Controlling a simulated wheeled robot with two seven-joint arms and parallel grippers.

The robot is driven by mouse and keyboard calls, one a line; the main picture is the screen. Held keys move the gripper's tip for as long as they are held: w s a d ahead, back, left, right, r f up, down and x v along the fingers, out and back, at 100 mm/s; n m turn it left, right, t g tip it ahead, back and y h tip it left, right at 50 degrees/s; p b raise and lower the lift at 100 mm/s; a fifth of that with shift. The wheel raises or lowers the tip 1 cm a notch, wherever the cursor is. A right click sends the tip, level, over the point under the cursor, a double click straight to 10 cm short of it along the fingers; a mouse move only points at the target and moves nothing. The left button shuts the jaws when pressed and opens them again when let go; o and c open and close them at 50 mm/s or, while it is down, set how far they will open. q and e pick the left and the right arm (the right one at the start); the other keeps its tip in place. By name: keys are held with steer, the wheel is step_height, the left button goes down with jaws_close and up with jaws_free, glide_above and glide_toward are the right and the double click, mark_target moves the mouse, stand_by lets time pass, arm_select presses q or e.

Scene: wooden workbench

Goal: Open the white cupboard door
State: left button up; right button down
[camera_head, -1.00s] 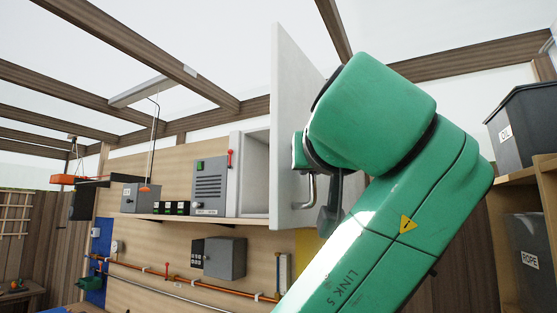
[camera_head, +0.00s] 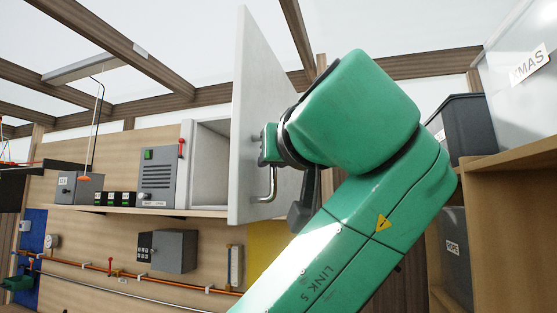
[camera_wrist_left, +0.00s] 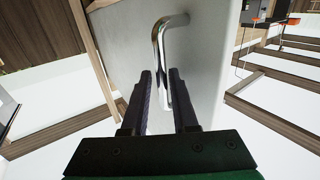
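The white cupboard door (camera_head: 248,125) stands swung out from the white cupboard (camera_head: 211,165), whose inside shows to its left in the head view. A shiny metal bar handle (camera_head: 270,184) is on the door's right-hand face. In the left wrist view the handle (camera_wrist_left: 159,45) runs down between the two dark fingers of my left gripper (camera_wrist_left: 159,75). A gap shows between the fingers, and the handle is nearer the right one. The gripper looks open around the handle. In the head view my green arm hides most of the gripper. My right gripper is not in view.
A shelf (camera_head: 150,209) left of the door holds a grey switch box (camera_head: 158,180) and small boxes. A dark grey box (camera_head: 168,250) hangs below. At right, a wooden rack (camera_head: 515,190) holds dark bins (camera_head: 463,128) close to my arm.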

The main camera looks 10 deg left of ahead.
arm_select(q)
steer(key=b+v, duration=0.3)
steer(key=v, duration=0.4)
steer(key=shift+s, duration=0.2)
